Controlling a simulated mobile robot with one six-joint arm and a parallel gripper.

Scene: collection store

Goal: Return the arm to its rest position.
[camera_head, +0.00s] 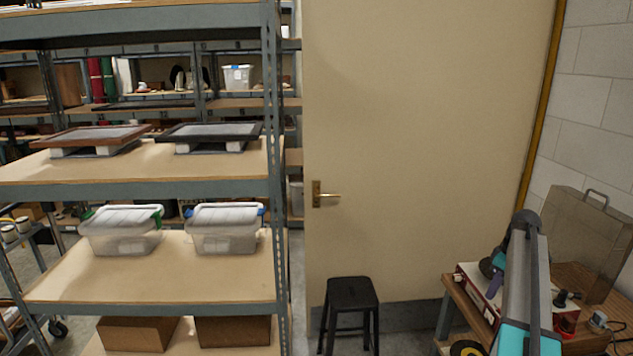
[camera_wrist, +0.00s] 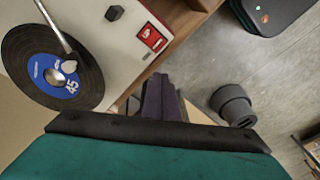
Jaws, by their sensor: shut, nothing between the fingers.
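My arm is in the right part of the head view, above a wooden bench (camera_head: 453,294). My gripper (camera_head: 492,288) points down close to a record player (camera_head: 475,302) with a white top and red side. In the wrist view my gripper (camera_wrist: 158,98) shows as dark purple fingers, shut and empty, beside the player's edge. The record player (camera_wrist: 115,65) carries a black record (camera_wrist: 22,72) with a blue label, a tonearm and a red switch. I cannot tell the exact gap between fingers and player.
A brownish box with a handle (camera_head: 580,235) stands on the bench near the block wall. A black stool (camera_head: 350,295) stands before a cream door (camera_head: 420,150). Shelving (camera_head: 150,190) with frames and clear tubs fills the left. A grey cylindrical object (camera_wrist: 233,104) shows over the floor in the wrist view.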

